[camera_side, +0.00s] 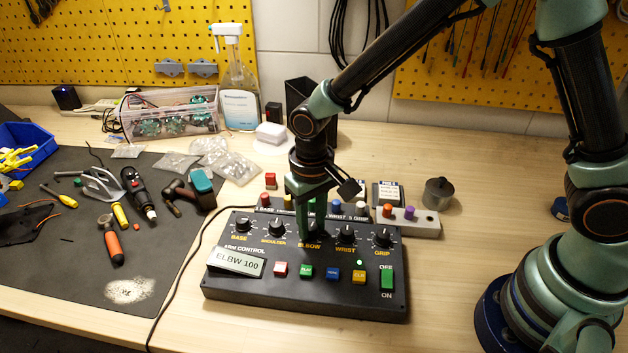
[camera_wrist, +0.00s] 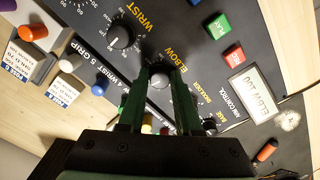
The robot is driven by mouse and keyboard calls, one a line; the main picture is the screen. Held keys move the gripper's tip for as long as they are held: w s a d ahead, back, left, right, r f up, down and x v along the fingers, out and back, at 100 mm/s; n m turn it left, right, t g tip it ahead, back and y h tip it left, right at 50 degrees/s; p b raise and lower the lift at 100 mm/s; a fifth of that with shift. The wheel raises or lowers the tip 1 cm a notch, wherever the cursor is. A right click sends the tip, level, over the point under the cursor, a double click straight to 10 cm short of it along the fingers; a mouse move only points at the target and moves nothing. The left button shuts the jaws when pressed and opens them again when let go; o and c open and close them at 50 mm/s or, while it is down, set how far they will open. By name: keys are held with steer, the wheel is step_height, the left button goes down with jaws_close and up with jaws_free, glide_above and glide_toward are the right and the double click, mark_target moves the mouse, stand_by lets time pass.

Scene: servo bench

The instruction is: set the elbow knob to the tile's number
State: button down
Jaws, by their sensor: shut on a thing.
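The black control box (camera_side: 300,297) stands on the bench, with a row of dark knobs labelled BASE, SHOULDER, ELBOW, WRIST and GRIP. The tile (camera_side: 236,262) lies on its left front and reads ELBW 100; it also shows in the wrist view (camera_wrist: 252,93). My gripper (camera_side: 308,229) reaches down to the box at the ELBOW label. In the wrist view its green fingers (camera_wrist: 160,76) are shut on the elbow knob (camera_wrist: 160,68). The fingers hide most of that knob and its scale, so I cannot read its setting.
The wrist knob (camera_side: 345,234) and shoulder knob (camera_side: 276,228) flank my gripper closely. Several coloured buttons and a green OFF/ON switch (camera_side: 387,279) line the front. A grey strip with coloured pegs (camera_side: 420,222) stands behind the box. A metal cylinder (camera_side: 438,194) stands at the right.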

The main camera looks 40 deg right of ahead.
mark_target(312, 227)
steer(key=shift+m, duration=0.3)
steer(key=c, duration=0.6)
jaws_free()
steer(key=shift+r, duration=0.1)
step_height(312, 227, up, 12)
stand_by(0.3)
